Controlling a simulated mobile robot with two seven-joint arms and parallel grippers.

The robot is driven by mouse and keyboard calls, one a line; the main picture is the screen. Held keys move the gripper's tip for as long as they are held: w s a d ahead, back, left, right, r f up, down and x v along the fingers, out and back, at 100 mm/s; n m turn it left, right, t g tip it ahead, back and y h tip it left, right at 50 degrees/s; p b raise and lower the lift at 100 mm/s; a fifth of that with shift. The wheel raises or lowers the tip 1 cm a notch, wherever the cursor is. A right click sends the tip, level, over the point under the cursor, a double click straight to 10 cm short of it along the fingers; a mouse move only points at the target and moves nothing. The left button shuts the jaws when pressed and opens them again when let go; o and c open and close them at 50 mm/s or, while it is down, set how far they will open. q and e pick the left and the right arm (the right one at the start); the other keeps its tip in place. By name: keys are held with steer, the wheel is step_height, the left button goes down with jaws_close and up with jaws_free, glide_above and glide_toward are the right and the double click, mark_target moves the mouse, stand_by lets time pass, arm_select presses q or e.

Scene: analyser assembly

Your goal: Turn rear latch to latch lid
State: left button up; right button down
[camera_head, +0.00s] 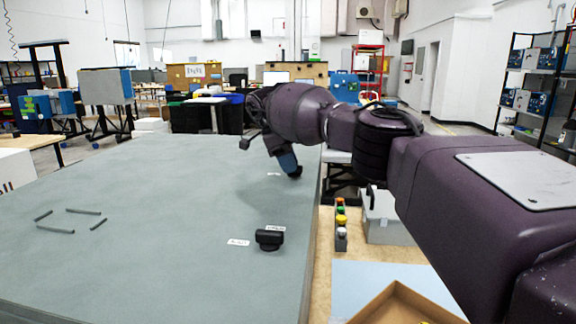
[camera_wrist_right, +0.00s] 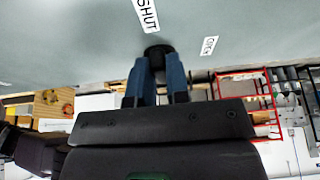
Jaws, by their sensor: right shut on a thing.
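The rear latch is a small black knob at the far right part of the grey lid (camera_head: 150,205). In the right wrist view the latch (camera_wrist_right: 157,49) sits between the blue fingertips of my right gripper (camera_wrist_right: 158,62). The right gripper (camera_head: 290,168) points down onto the lid near its right edge and is shut on the latch. In the right wrist view a SHUT label (camera_wrist_right: 146,14) lies just beyond the latch, and a second label (camera_wrist_right: 209,46) lies to its right. The latch's exact angle is hard to tell. My left gripper is not in view.
The front latch (camera_head: 269,239), black, stands nearer on the lid with two white labels beside it. Several dark grey strips (camera_head: 83,211) mark the lid's left part. A button strip (camera_head: 341,225), a grey box (camera_head: 382,220) and a cardboard tray (camera_head: 400,305) lie right of the lid.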

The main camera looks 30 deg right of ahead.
stand_by(0.3)
steer(key=shift+r, duration=0.1)
steer(key=c, duration=1.1)
jaws_free()
steer(key=shift+w, duration=0.1)
steer(key=shift+a+r, duration=0.1)
steer(key=shift+r, duration=0.1)
steer(key=b+v, duration=0.2)
steer(key=v, duration=0.5)
steer(key=shift+r+b, duration=0.3)
steer(key=shift+r, duration=0.05)
steer(key=shift+w+a+r, duration=0.1)
steer(key=shift+w+r, duration=0.05)
steer(key=shift+w, duration=0.1)
